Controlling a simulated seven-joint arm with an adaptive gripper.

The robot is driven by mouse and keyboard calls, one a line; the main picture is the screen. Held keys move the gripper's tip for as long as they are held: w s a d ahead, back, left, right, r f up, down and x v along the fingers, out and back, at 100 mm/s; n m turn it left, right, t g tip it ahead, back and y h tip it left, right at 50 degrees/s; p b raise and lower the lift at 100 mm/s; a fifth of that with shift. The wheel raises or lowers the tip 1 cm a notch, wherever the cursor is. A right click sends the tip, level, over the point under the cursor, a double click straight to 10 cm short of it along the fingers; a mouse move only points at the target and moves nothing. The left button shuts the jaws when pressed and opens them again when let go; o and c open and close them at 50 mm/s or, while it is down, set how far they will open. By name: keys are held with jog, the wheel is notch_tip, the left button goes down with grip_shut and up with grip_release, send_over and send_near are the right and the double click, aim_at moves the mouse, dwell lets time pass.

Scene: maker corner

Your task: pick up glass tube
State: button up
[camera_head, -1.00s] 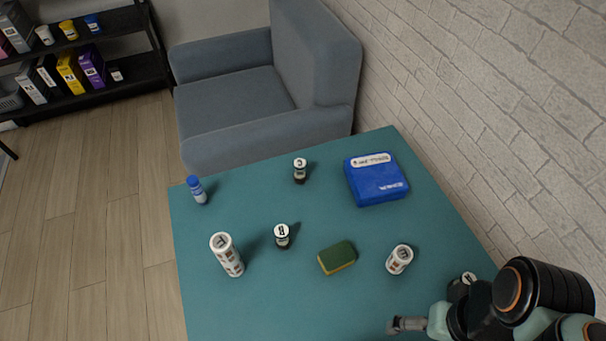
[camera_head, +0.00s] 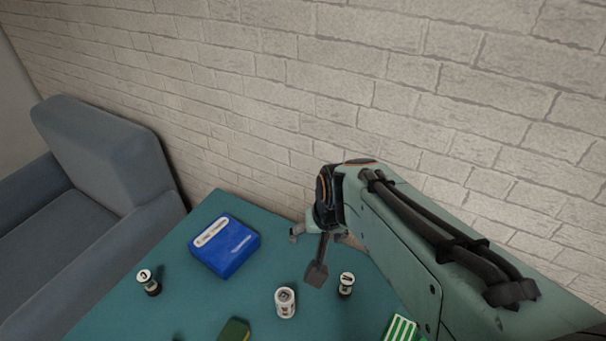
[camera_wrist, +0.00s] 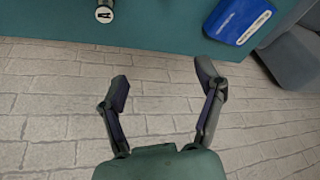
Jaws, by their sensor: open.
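No thing is plainly recognisable as a glass tube. Two small lidded, dark-bodied containers look closest: one (camera_head: 346,285) stands upright right of the white can, the other (camera_head: 148,282) at the table's left. One lettered lid (camera_wrist: 104,12) shows at the top of the wrist view; I cannot tell which container it is. My gripper (camera_head: 308,252) is open and empty, above the table's wall-side edge, behind the white can in the picture. In the wrist view its fingers (camera_wrist: 163,84) are spread over the brick wall, with nothing between them.
On the teal table (camera_head: 190,295) are a blue case (camera_head: 225,246), a white can (camera_head: 285,302), a green sponge (camera_head: 233,331) and a green-striped item (camera_head: 400,328) under my arm. A brick wall (camera_head: 300,100) borders the table. A grey armchair (camera_head: 110,170) is at left.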

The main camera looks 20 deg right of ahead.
jog(key=m+g, duration=0.1)
jog(key=m, duration=0.1)
send_over(347, 277)
jog(key=w+a, duration=0.3)
notch_tip(347, 277, down, 8)
jog(key=s+d+f+g, duration=0.1)
jog(key=f, duration=0.2)
jog(key=s+d+f+g, duration=0.1)
jog(key=f, duration=0.2)
jog(key=s+d+f+g, duration=0.1)
jog(key=f, duration=0.2)
jog(key=shift+f+m, duration=0.35)
jog(key=shift+m, duration=0.05)
jog(key=shift+s+f, duration=0.1)
jog(key=shift+f, duration=3.1)
jog(key=c, duration=1.2)
